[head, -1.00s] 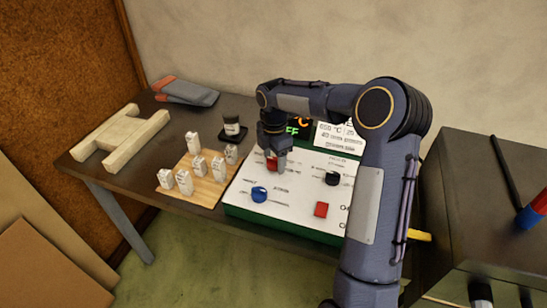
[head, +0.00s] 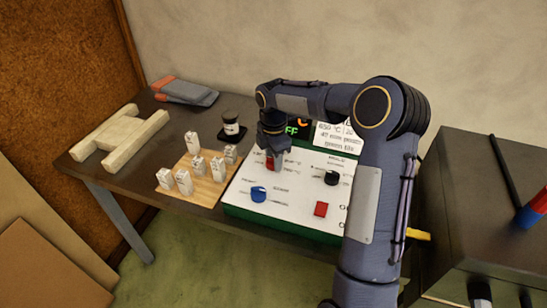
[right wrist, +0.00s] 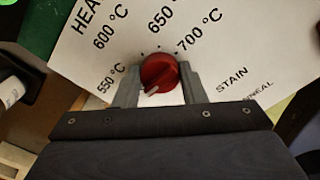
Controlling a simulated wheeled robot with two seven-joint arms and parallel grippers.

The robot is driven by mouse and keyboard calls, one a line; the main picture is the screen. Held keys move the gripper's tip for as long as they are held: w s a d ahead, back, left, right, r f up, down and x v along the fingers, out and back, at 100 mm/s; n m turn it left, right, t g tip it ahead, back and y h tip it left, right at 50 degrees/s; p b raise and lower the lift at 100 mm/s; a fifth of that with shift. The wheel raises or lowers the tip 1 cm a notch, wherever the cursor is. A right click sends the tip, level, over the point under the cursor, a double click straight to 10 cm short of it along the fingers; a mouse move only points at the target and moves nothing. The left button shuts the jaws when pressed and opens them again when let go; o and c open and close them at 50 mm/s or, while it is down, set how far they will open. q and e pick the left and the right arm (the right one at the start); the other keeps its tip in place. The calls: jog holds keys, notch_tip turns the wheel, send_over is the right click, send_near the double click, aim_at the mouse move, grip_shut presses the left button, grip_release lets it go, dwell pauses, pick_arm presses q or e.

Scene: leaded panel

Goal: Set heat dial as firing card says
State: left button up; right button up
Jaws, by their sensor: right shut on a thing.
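The red heat dial (right wrist: 160,73) sits between the two fingers of my right gripper (right wrist: 161,86) in the right wrist view. The fingers are shut on its sides. Its pale pointer mark faces the lower left, below the 550 °C label; 600, 650 and 700 °C follow around the dial. In the head view the right gripper (head: 273,158) comes down over the dial (head: 270,164) on the white control panel (head: 290,205). The firing card (head: 335,138) stands behind the panel, partly hidden by my arm; its top line reads 650 °C. My left gripper is out of view.

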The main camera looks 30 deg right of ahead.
jog(key=m, duration=0.6)
jog(key=shift+m, duration=0.3)
jog(key=m, duration=1.2)
jog(key=shift+a+r+m+p, duration=0.1)
jog(key=shift+m+p, duration=0.25)
jog(key=shift+m, duration=0.05)
jog(key=m, duration=0.6)
jog(key=shift+p, duration=0.35)
jog(key=shift+m, duration=0.4)
jog(key=o, duration=1)
